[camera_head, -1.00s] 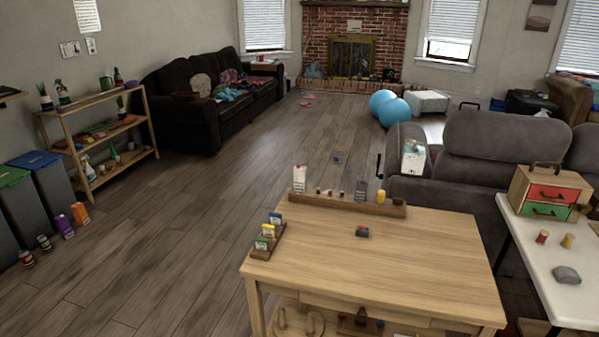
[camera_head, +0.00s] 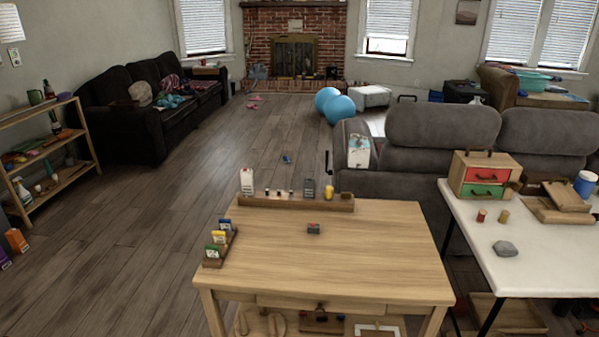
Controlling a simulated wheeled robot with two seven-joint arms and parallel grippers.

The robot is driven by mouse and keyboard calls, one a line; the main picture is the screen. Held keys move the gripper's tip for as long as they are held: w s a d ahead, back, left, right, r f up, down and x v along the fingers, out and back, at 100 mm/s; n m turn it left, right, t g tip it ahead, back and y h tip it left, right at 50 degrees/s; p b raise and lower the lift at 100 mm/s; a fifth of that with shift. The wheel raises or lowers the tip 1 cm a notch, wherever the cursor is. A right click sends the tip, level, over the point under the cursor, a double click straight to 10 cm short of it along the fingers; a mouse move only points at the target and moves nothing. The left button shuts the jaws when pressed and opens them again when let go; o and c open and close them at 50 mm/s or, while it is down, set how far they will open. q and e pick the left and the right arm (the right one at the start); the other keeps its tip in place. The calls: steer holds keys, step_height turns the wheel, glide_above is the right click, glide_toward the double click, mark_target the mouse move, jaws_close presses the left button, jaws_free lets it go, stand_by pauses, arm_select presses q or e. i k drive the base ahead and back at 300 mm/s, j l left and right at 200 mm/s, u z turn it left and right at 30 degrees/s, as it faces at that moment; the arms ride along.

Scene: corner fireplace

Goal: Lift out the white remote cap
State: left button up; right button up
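I cannot make out a white remote cap for certain. A wooden rack (camera_head: 270,203) along the back edge of the wooden table (camera_head: 330,252) holds a white carton (camera_head: 247,182), a few tiny pale-topped pieces too small to name, a grey item (camera_head: 310,188) and a yellow item (camera_head: 329,192). A small dark block with a red top (camera_head: 313,228) lies on the table's middle. Neither of my grippers is in view.
A wooden card holder (camera_head: 219,247) sits at the table's left edge. A white table (camera_head: 530,258) on the right bears a drawer box (camera_head: 483,177), two small cylinders and a grey stone (camera_head: 505,248). A grey sofa (camera_head: 440,147) stands behind. Open floor lies left.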

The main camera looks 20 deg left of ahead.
mark_target(248, 174)
steer(key=j+z, duration=1.1)
steer(key=j, duration=0.15)
steer(key=k+j+z, duration=0.1)
steer(key=j, duration=0.3)
steer(key=k+j, duration=0.15)
steer(key=j, duration=0.25)
steer(key=k+j+z, duration=0.15)
steer(key=j, duration=0.25)
steer(key=k+j+z, duration=0.1)
steer(key=j, duration=0.3)
steer(key=k+j+z, duration=0.1)
steer(key=j, duration=0.25)
steer(key=k+j, duration=0.2)
steer(key=j, duration=0.15)
steer(key=k+j, duration=0.15)
steer(key=j, duration=0.25)
steer(key=k+j, duration=0.2)
steer(key=j, duration=0.2)
steer(key=k+j, duration=0.15)
steer(key=j, duration=0.2)
steer(key=j+z, duration=0.05)
